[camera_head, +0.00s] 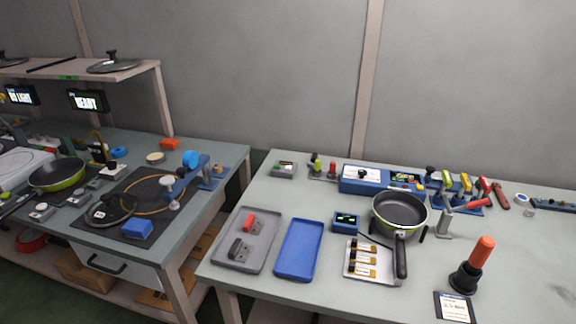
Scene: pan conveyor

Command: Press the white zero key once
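Neither of my grippers shows in the head view. A small blue box with a dark lit display (346,220) stands on the right table, just left of a green-and-black frying pan (400,212). A longer blue unit (352,186) with a pale top panel and a small screen (407,177) stands behind it. I cannot make out a key that is clearly the white zero key; any such key is too small to tell here.
On the right table (520,235) are a grey tray (262,252) holding red and dark blocks, an empty blue tray (299,250), and an orange-handled tool (480,254). Several coloured tools stand at the back right. A gap separates the tables.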

